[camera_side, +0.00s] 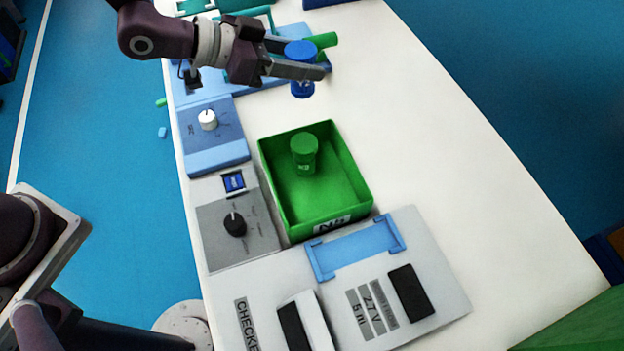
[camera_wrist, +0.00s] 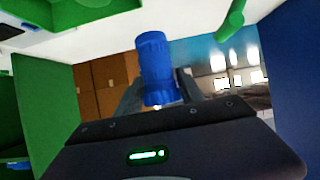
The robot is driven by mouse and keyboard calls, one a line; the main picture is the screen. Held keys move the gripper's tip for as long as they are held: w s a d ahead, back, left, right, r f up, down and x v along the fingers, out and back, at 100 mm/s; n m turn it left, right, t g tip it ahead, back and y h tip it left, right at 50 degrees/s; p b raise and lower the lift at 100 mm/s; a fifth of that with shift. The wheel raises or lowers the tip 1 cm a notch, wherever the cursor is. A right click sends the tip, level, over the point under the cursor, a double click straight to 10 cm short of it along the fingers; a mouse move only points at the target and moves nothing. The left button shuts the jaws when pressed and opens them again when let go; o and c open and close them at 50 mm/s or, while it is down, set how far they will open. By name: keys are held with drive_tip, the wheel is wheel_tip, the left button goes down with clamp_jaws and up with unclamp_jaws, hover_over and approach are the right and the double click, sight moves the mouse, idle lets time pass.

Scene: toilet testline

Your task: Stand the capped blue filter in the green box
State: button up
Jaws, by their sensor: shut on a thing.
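The blue filter (camera_side: 301,68) is upright with a wide blue cap on top, held above the table at the back in the side view. My gripper (camera_side: 312,72) is shut on it, its fingers around the filter's body below the cap. The wrist view also shows the blue filter (camera_wrist: 154,68) between my fingers. The green box (camera_side: 357,192) is open-topped and stands on the table, nearer the side camera than my gripper. A green capped filter (camera_side: 304,153) stands upright inside it, toward its far part. The filter is clear of the box.
A grey checker panel (camera_side: 440,285) with a blue cradle (camera_side: 355,248) lies in front of the box. Knob panels (camera_side: 215,135) line the left edge. A green cylinder (camera_side: 325,41) is just behind the held filter. The table right of the box is clear.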

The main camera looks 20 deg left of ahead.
drive_tip(key=s+d+m+g+h, duration=0.1)
drive_tip(key=s+d+m+g, duration=0.1)
drive_tip(key=s+d, duration=0.9)
approach(360, 187)
drive_tip(key=x, duration=0.4)
drive_tip(key=shift+w+d, duration=0.2)
drive_tip(key=shift+d, duration=0.05)
drive_tip(key=shift+f, duration=0.2)
drive_tip(key=o, duration=1.1)
